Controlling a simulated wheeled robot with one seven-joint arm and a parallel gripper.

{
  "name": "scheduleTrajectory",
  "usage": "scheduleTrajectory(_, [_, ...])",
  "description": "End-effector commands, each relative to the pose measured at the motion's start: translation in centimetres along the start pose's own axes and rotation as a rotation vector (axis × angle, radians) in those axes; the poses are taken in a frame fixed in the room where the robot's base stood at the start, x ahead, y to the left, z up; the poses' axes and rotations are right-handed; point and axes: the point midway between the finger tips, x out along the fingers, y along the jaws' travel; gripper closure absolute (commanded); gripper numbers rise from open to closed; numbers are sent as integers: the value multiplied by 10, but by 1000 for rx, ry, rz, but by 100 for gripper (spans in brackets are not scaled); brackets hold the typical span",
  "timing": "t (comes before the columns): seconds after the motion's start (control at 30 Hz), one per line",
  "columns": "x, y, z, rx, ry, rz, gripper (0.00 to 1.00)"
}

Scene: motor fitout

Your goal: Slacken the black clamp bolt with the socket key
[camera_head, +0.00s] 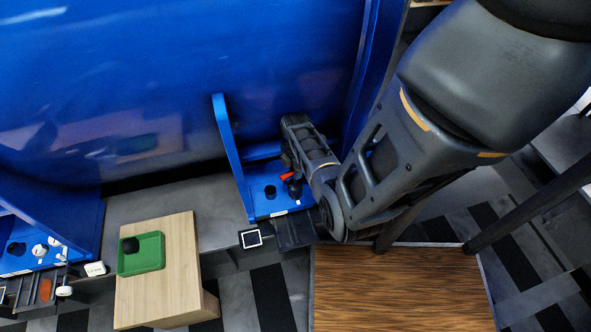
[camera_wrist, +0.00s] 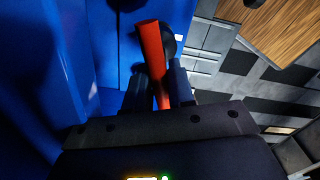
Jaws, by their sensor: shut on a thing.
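My gripper (camera_wrist: 158,88) is shut on the red handle of the socket key (camera_wrist: 151,45), which lies between the two fingers in the wrist view. A black round part (camera_wrist: 169,40) shows beside the key's far end. In the head view a small piece of red key (camera_head: 287,176) shows at my gripper, low over the blue bracket's base plate (camera_head: 262,207). A dark upright part (camera_head: 294,188) stands just below the red. I cannot tell whether it is the clamp bolt or the key's socket, nor whether key and bolt are engaged.
The bracket's blue upright plate (camera_head: 228,150) rises left of my gripper, before the large blue housing (camera_head: 150,80). A green tray (camera_head: 153,257) with a black round item sits on a light wooden block (camera_head: 185,285). A brown wooden top (camera_head: 400,290) is at the lower right.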

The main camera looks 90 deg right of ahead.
Motion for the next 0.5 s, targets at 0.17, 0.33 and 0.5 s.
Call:
scheduleTrajectory(0.17, [-13,0,0,0,0,1,100])
scheduleTrajectory(0.33, [-22,0,0,0,0,1,100])
scheduleTrajectory(0.5, [-30,0,0,0,0,1,100])
